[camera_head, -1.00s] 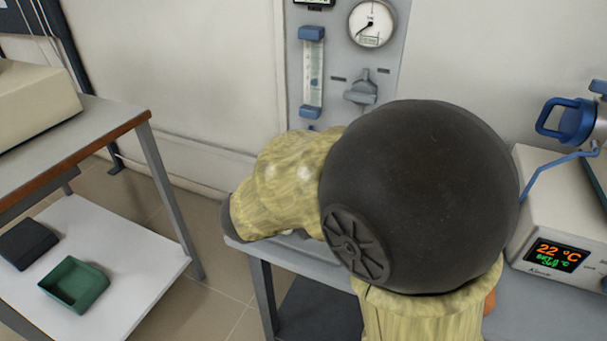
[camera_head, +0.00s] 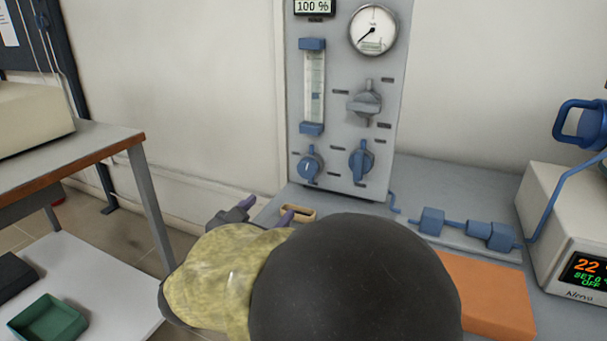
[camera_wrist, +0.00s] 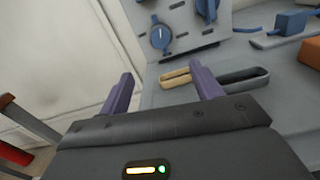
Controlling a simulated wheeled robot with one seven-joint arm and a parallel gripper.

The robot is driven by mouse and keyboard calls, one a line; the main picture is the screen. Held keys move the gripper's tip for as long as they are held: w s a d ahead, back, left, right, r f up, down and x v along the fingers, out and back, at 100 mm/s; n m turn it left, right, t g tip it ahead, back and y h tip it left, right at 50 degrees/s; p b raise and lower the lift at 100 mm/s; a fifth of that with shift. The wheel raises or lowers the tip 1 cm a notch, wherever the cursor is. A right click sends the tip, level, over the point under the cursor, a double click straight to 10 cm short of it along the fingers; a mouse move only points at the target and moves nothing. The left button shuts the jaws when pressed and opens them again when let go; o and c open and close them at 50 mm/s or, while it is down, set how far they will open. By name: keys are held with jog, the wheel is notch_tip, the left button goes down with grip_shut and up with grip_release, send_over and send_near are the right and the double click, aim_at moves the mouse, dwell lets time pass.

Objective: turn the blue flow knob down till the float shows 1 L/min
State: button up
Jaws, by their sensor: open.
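The gas panel (camera_head: 346,140) stands upright at the back of the bench. Its clear flow tube (camera_head: 314,85) has blue end caps; the float's reading is too small to tell. Two blue knobs sit low on the panel: a left knob (camera_head: 311,167) under the tube and a right knob (camera_head: 361,160). The left knob also shows in the wrist view (camera_wrist: 161,37), ahead of the fingers. My gripper (camera_head: 267,209) is open and empty, in front of and left of the panel's lower edge, apart from the knobs. Its purple fingers show in the wrist view (camera_wrist: 161,69).
A beige-and-dark looped object (camera_wrist: 178,79) lies on the bench near my fingers. A grey valve handle (camera_head: 365,103) and a round gauge (camera_head: 373,30) are higher on the panel. Blue fittings (camera_head: 466,228) and an orange block (camera_head: 485,295) lie right, beside the furnace controller (camera_head: 565,220).

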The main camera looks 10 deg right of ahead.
aim_at(306, 170)
jog(key=b+x, duration=0.5)
jog(key=x, duration=1.2)
jog(key=shift+c, duration=0.3)
jog(key=c, duration=0.9)
